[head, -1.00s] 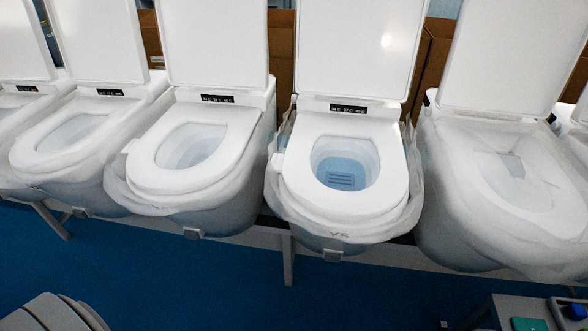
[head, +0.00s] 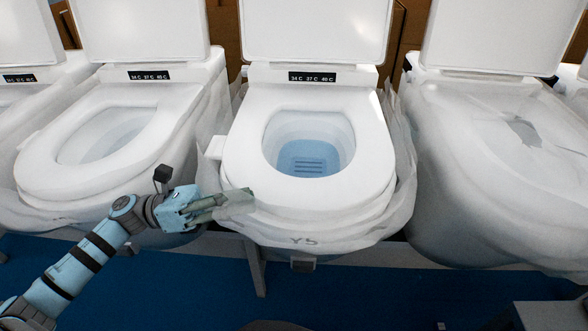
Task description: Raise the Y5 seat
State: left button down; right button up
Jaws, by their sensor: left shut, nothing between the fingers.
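Clear plastic film (head: 405,150) wraps around the bowl. My left gripper (head: 247,195) is shut and empty. Its fingertips are at the front left edge of the Y5 seat, partly seen through or against the film; I cannot tell whether they touch the seat. My right gripper is not in view.
A similar toilet (head: 50,165) with its seat down stands to the left, behind my left arm. A film-covered toilet (head: 460,190) stands close on the right. Brown boxes (head: 397,35) are behind.

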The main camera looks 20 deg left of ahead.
aim_at(281, 205)
pick_arm(q)
jog(key=x, duration=0.2)
jog(key=p+x, duration=0.1)
jog(key=x, duration=0.4)
jog(key=shift+w+d+r+p, duration=0.1)
jog(key=shift+r+p, duration=0.2)
jog(key=shift+r, duration=0.1)
jog(key=r, duration=0.2)
jog(key=w+r+p, duration=0.1)
jog(key=shift+d+r, duration=0.15)
jog(key=shift+d, duration=0.25)
jog(key=shift+a+r, duration=0.1)
jog(key=shift+r, duration=0.1)
jog(key=shift+w, duration=0.3)
jog(key=shift+s+a, duration=0.1)
dwell(0.3)
